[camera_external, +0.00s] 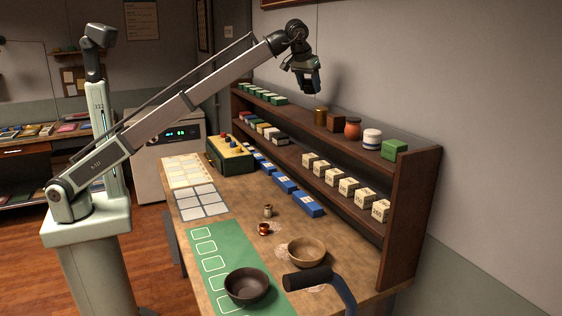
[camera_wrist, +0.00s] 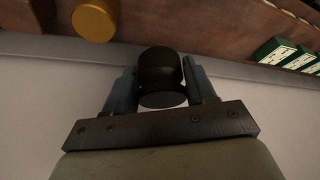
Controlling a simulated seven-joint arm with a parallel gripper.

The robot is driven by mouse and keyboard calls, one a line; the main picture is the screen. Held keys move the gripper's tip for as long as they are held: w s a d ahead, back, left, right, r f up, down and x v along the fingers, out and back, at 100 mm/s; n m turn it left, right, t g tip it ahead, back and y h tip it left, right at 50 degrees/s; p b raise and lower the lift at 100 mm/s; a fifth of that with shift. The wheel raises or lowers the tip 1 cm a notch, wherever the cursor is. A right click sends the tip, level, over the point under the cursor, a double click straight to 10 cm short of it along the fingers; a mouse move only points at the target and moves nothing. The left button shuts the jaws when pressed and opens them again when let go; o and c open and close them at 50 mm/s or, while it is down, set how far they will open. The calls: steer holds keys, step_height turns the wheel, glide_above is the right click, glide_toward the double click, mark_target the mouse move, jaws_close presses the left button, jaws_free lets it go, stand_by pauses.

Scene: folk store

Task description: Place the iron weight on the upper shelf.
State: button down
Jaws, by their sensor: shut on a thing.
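My gripper (camera_external: 309,88) is raised above the upper shelf (camera_external: 301,110), over the stretch between the green boxes and the brass tin. In the wrist view my gripper (camera_wrist: 160,88) is shut on a dark, rounded iron weight (camera_wrist: 161,72), held between its two fingers. In the external view the weight is hard to tell from the dark fingers. The upper shelf shows as a brown board (camera_wrist: 205,32) in the wrist view, with the weight apart from it.
The upper shelf holds green boxes (camera_external: 262,94), a brass tin (camera_external: 321,116), a brown box (camera_external: 336,121), an orange jar (camera_external: 353,129), a white jar (camera_external: 371,138) and a green box (camera_external: 394,149). Free room lies between the green boxes and the tin. The wall (camera_external: 350,60) stands behind.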

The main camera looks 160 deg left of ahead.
mark_target(310, 118)
steer(key=shift+s+a+r, duration=0.15)
steer(key=shift+s+a, duration=0.1)
steer(key=shift+s, duration=0.5)
steer(key=shift+f, duration=4.85)
steer(key=shift+f, duration=0.15)
steer(key=shift+c, duration=1.8)
jaws_free()
steer(key=v, duration=1.2)
